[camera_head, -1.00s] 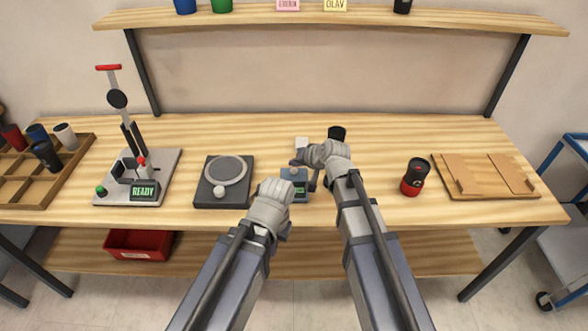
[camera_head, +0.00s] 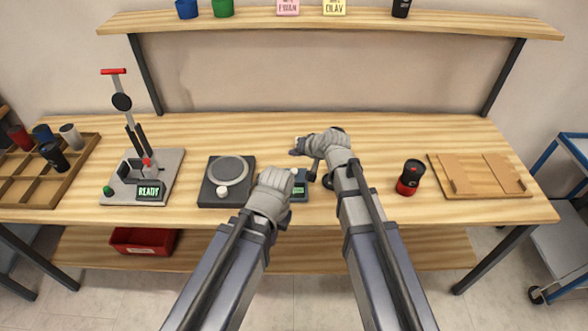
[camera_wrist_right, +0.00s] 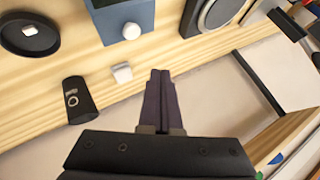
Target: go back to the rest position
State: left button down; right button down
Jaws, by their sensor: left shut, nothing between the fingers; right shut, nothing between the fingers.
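My right gripper (camera_head: 299,150) reaches over the back middle of the workbench (camera_head: 230,128), pointing left. In the right wrist view its two fingers (camera_wrist_right: 160,88) are together with nothing between them. My left gripper (camera_head: 273,188) is lower, in front of the bench's middle, beside a small dark device with a green screen (camera_head: 299,189). Its fingertips are mostly hidden by its own hand; nothing shows in it. Both arms are stretched forward over the front edge.
Around the grippers are a round-plate device (camera_head: 226,180), a small white block (camera_wrist_right: 122,72), a black cylinder (camera_wrist_right: 78,98) and a black-red can (camera_head: 410,177). A press marked READY (camera_head: 142,178) stands left. A wooden board (camera_head: 480,175) lies right. A shelf (camera_head: 330,20) spans above.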

dwell(0.5)
jog(key=s+d+f+n+g+h, duration=0.2)
jog(key=s, duration=0.6)
jog(key=s+d+f+n+g+h, duration=0.1)
jog(key=s+f+g+h, duration=0.1)
jog(key=s, duration=0.7)
jog(key=s+d+f+n+g+h, duration=0.2)
jog(key=s+g, duration=0.1)
jog(key=s, duration=0.5)
jog(key=shift+s+d+f+n+g+h, duration=0.15)
jog(key=shift+s+d+n+g+h, duration=0.15)
jog(key=shift+s+g+h, duration=0.1)
